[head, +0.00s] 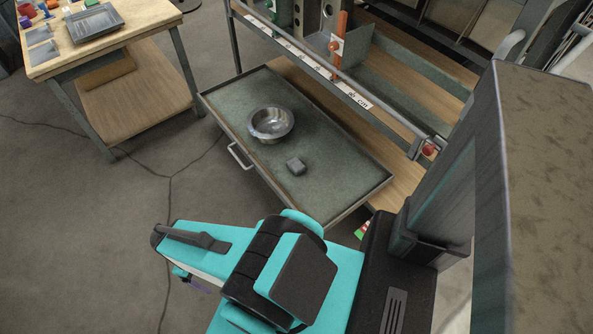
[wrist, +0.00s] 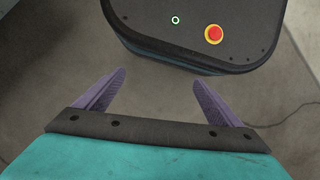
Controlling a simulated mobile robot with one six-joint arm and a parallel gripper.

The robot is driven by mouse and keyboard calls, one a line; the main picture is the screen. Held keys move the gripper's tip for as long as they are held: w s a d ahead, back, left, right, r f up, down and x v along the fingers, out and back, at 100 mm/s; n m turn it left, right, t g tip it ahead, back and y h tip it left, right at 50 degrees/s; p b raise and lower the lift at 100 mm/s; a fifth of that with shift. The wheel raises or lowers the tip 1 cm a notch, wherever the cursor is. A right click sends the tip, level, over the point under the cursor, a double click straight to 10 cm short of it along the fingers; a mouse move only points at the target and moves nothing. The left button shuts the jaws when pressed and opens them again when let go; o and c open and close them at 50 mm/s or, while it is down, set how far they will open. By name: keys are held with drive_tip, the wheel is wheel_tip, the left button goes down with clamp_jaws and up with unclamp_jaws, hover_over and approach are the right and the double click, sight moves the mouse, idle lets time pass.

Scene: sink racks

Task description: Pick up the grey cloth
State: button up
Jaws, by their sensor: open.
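A small dark grey folded thing (head: 296,166), likely the grey cloth, lies in the open drawer (head: 330,186), to the right of a metal bowl (head: 271,124). My gripper is open and empty in the wrist view (wrist: 158,92), with its two purple fingers spread above the floor. In the head view my teal arm is folded in front of the drawer, and the gripper's fingers are mostly hidden behind it. The gripper is apart from the grey thing, which does not show in the wrist view.
The drawer is pulled out from a metal rack (head: 330,76) with a handle (head: 240,157) on its front. A wooden workbench (head: 122,18) with a grey tray (head: 94,24) stands at the upper left. The floor between them is clear apart from a thin dark line.

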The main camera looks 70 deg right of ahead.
drive_tip(key=w+d+f+n+t+b, duration=0.1)
drive_tip(key=w+d+f+b, duration=0.15)
drive_tip(key=d, duration=0.45)
drive_tip(key=w+d+f+n+b, duration=0.1)
drive_tip(key=w+d+n+b, duration=0.1)
drive_tip(key=w+d+b, duration=0.3)
drive_tip(key=n+h+b, duration=0.5)
drive_tip(key=n+b, duration=0.2)
drive_tip(key=b, duration=1.2)
approach(296, 164)
drive_tip(key=v, duration=0.4)
drive_tip(key=shift+d, duration=0.3)
drive_tip(key=shift+f, duration=0.1)
drive_tip(key=shift+b+x, duration=1.4)
drive_tip(key=shift+x, duration=2.9)
drive_tip(key=shift+f, duration=0.1)
